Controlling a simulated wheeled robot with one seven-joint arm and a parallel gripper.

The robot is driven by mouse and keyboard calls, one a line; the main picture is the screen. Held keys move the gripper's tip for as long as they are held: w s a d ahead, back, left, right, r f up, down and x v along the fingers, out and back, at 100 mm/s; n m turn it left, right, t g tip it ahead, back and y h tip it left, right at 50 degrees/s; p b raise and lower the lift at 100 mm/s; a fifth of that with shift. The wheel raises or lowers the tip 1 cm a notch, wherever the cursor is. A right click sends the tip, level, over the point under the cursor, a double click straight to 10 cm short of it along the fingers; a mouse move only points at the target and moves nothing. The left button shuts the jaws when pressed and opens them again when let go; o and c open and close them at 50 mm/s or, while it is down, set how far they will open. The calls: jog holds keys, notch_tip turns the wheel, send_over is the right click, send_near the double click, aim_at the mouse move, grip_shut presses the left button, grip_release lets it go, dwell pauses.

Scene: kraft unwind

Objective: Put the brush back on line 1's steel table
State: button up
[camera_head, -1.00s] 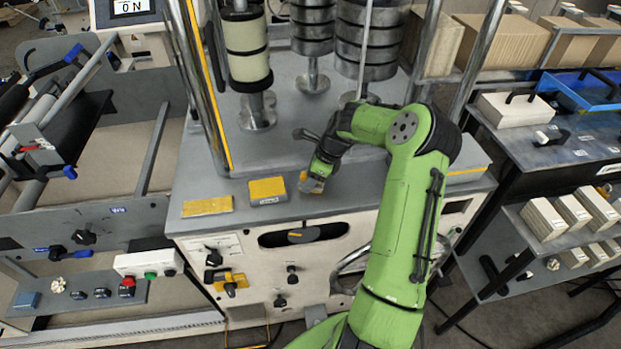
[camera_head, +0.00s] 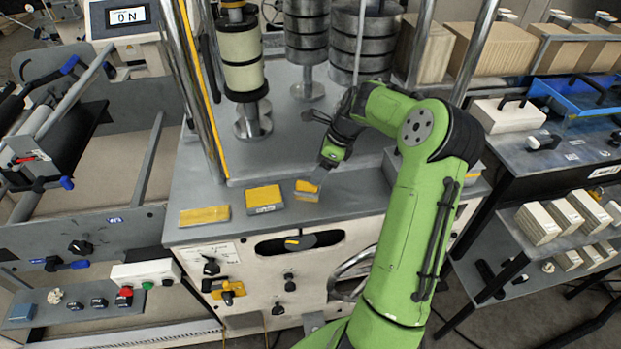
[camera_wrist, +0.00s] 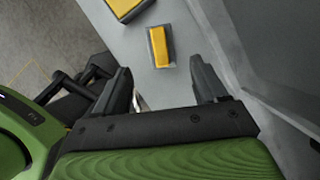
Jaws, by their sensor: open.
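A small block with a yellow top and grey sides (camera_head: 307,191) sits on the grey front ledge of the machine (camera_head: 350,200). I cannot tell for sure whether it is the brush. My gripper (camera_head: 323,174) is just above and to the right of it, apart from it. In the wrist view the block (camera_wrist: 160,46) lies beyond the fingertips, between their lines. My gripper (camera_wrist: 165,82) is open, with nothing between its fingers. A steel-topped table (camera_head: 585,150) stands at the right; a black and white item (camera_head: 543,142) lies on it.
A larger yellow-topped box (camera_head: 264,198) and a flat yellow pad (camera_head: 204,215) lie left of the block. A blue tray (camera_head: 580,95) and a white box (camera_head: 507,115) occupy the right table.

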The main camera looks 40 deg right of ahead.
jog(key=s+a+r+n+g+h, duration=0.1)
jog(key=s+a+r+n+h, duration=0.45)
jog(key=a+r+n, duration=0.7)
jog(key=s+a+n+t+y, duration=0.1)
jog(key=s+a+n, duration=0.4)
jog(key=s+n, duration=0.2)
jog(key=s+a+r+n+t+y, duration=0.1)
jog(key=s+a+n+t, duration=0.1)
jog(key=s+a+n, duration=0.4)
jog(key=s+n, duration=0.2)
jog(key=s, duration=0.3)
jog(key=shift+s+a+r, duration=0.2)
jog(key=shift+s+a, duration=0.05)
jog(key=shift+s, duration=0.05)
jog(key=shift+y, duration=0.25)
jog(key=shift+c, duration=0.4)
